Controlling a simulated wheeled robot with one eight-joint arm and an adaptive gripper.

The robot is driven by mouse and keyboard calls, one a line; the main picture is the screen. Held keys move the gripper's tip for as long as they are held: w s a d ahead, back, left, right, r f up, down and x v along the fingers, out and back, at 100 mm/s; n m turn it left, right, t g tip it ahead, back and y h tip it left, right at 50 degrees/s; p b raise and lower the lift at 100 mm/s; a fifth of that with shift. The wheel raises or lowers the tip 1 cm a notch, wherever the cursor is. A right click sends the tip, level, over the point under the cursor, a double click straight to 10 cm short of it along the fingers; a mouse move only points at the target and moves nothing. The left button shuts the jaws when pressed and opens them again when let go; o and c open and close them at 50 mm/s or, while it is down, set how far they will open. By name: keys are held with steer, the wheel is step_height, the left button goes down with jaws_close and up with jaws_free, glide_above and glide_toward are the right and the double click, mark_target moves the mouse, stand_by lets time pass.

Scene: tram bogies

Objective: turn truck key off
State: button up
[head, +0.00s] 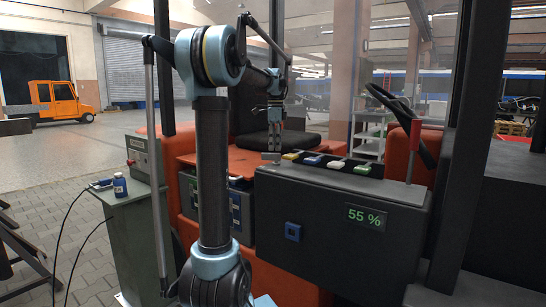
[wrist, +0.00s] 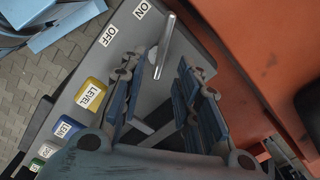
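The truck key, a silver bar (wrist: 165,45), stands on the grey panel top in the wrist view. The OFF label (wrist: 110,36) and the ON label (wrist: 141,9) lie to its left and upper left. My gripper (wrist: 163,70) is open, with a blue-padded finger on either side of the bar's lower end. Contact with the key cannot be told. In the head view my gripper (head: 273,135) points down over the left end of the dark console (head: 330,215); the key is too small there to make out clearly.
Yellow (head: 291,156), blue (head: 312,160), white and green buttons line the console top right of my gripper. A 55 % display (head: 366,217) and blue socket (head: 293,232) are on its front. A red lever (head: 413,150) and steering wheel (head: 400,120) stand right. A bottle (head: 120,185) sits left.

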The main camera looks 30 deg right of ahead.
mark_target(275, 154)
steer(key=shift+f, duration=2.4)
jaws_close()
steer(key=shift+a, duration=0.1)
